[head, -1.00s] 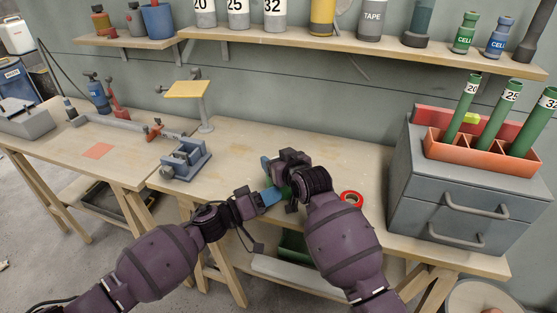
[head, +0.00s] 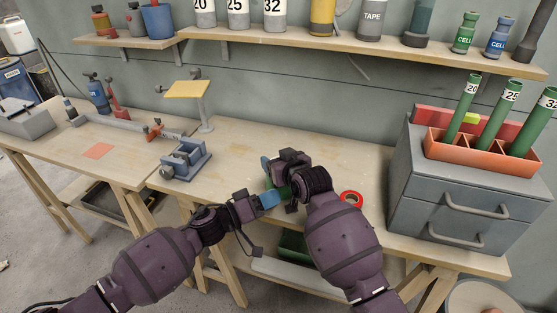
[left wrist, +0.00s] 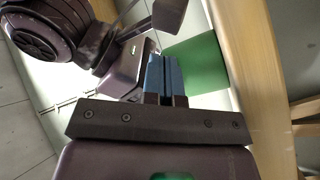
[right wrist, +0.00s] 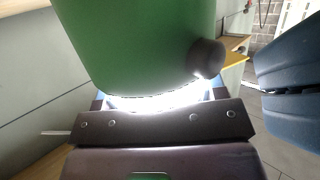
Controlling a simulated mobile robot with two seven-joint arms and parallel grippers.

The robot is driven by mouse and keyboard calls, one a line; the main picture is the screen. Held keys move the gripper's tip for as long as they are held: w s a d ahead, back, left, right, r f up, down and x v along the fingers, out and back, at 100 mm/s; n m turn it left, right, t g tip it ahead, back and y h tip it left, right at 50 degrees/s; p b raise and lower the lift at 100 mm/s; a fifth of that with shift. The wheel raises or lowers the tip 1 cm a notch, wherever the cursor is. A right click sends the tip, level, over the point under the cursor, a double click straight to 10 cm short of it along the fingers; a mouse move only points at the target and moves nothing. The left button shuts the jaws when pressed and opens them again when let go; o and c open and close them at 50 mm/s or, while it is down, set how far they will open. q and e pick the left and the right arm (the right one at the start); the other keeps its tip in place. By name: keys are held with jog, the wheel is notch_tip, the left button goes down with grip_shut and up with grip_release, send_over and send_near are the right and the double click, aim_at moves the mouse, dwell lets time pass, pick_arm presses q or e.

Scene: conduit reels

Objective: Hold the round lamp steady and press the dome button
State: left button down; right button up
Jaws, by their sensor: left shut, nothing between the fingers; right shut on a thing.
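The round lamp is a green cylinder; its body (right wrist: 135,40) fills the top of the right wrist view. A bright white glow shows at its lower edge. The dark dome button (right wrist: 207,59) stands out from its side. My right gripper (head: 268,172) is shut on the lamp, holding it above the bench. The lamp's green side (left wrist: 197,65) also shows in the left wrist view. My left gripper (left wrist: 166,75) is shut and empty, its blue fingertips close to the lamp. In the right wrist view the left fingertips (right wrist: 262,75) are apart from the button.
The workbench (head: 235,150) is mostly clear around the grippers. A red tape ring (head: 351,198) lies right of my right arm. A grey drawer cabinet (head: 450,185) stands further right. A vise (head: 186,160) and a yellow plate on a stand (head: 187,89) are left.

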pick_arm(q)
jog(key=s+a, duration=0.1)
jog(key=s, duration=0.4)
jog(key=shift+s+a, duration=0.3)
jog(key=shift+s, duration=0.1)
pick_arm(e)
jog(key=shift+f, duration=0.25)
jog(key=o, duration=1.2)
jog(key=shift+r, duration=0.1)
